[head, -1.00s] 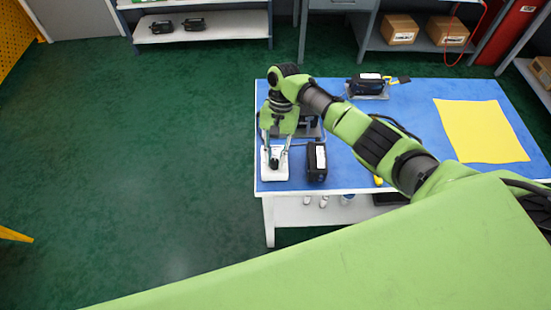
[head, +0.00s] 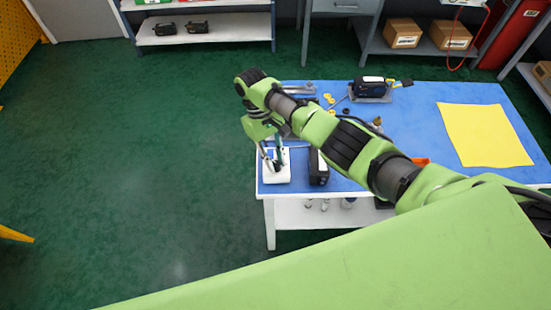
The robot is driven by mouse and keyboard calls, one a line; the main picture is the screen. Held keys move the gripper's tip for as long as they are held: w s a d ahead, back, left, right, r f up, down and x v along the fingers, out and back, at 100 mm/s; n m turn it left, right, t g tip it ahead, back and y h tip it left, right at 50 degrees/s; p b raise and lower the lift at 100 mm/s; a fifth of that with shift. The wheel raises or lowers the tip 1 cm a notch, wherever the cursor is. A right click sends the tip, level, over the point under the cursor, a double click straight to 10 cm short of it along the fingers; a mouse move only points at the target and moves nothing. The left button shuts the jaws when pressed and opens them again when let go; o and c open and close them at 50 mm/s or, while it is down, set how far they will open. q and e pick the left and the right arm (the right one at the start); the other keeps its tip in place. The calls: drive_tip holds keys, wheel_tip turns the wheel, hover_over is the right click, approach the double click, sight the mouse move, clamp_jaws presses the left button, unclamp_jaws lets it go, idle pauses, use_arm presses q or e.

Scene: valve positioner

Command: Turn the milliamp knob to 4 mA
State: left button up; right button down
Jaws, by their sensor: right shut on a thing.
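A small white box (head: 277,175) stands at the front left corner of the blue table top (head: 420,115). My right gripper (head: 274,166) reaches down onto the top of this box, its fingers closed around a small dark knob there. The knob is mostly hidden between the fingers, and its pointer and any scale cannot be read. My right arm slants in from the lower right, with its wrist tilted out past the table's left edge. My left gripper does not show.
A black device (head: 318,167) stands just right of the white box. Another black device (head: 369,88) sits on a bracket at the back. A yellow sheet (head: 485,135) lies at the right. Small yellow and metal parts lie between.

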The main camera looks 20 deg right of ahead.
drive_tip(key=shift+n+h, duration=0.3)
drive_tip(key=shift+n, duration=0.6)
drive_tip(key=shift+t, duration=0.3)
drive_tip(key=c, duration=1.8)
unclamp_jaws()
drive_tip(key=shift+c, duration=0.2)
drive_tip(key=shift+r, duration=0.1)
drive_tip(key=v, duration=1.1)
drive_tip(key=shift+w+a+r, duration=0.2)
drive_tip(key=shift+r, duration=0.15)
drive_tip(key=shift+f, duration=0.1)
